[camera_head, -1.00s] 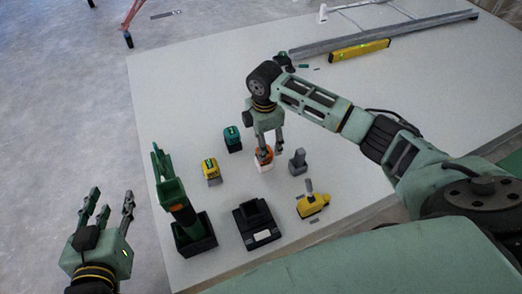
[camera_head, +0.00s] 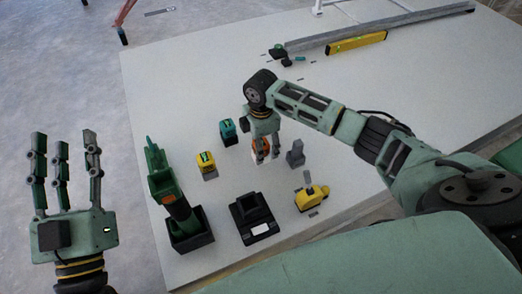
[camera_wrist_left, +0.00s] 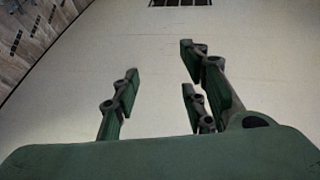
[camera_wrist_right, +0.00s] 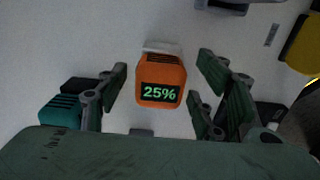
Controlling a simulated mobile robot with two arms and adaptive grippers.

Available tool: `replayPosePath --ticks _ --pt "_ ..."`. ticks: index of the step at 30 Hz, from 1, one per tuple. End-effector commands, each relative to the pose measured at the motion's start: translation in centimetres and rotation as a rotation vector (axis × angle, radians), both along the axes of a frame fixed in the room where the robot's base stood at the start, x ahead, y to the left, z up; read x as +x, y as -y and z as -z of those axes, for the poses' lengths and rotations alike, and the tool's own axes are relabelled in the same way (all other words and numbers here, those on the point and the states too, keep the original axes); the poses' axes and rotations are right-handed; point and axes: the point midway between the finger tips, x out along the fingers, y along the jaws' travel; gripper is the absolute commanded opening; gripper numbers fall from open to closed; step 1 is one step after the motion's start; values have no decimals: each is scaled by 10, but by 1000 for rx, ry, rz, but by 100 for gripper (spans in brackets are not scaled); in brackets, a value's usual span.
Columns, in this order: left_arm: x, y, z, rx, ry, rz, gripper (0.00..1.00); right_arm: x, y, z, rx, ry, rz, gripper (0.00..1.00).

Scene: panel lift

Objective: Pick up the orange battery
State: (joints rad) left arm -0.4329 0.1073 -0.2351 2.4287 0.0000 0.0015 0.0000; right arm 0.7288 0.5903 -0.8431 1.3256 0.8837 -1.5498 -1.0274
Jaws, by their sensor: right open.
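The orange battery (camera_wrist_right: 161,84) sits between the spread fingers of my right gripper (camera_wrist_right: 165,95) in the right wrist view, with "25%" on its dark display. Gaps show between it and the fingers. In the head view the battery (camera_head: 262,146) is partly hidden behind my right gripper (camera_head: 264,152), which points down over it. My right gripper is open. My left gripper (camera_head: 62,172) is raised off the left side of the table, fingers spread and empty; its fingers also show apart in the left wrist view (camera_wrist_left: 160,90).
On the white table (camera_head: 330,110), a teal battery (camera_head: 228,131), yellow battery (camera_head: 206,163) and grey battery (camera_head: 296,155) stand close by. A black charger (camera_head: 253,217), yellow tool (camera_head: 310,197) and green tool in a black holder (camera_head: 172,200) are nearer. A yellow level (camera_head: 357,42) lies far back.

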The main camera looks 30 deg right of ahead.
Motion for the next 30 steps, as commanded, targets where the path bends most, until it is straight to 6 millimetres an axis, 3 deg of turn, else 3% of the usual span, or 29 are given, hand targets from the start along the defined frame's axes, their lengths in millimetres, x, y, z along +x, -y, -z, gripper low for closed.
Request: replayPosePath --ticks 6,13,30 --pt "-7 0 -15 -23 82 5 40 0 0 8 0 1 -1 61" --pt "-8 0 -16 -23 84 5 40 0 0 8 0 0 -1 60" --pt "-7 0 -15 -23 83 5 40 0 0 7 0 1 0 10"
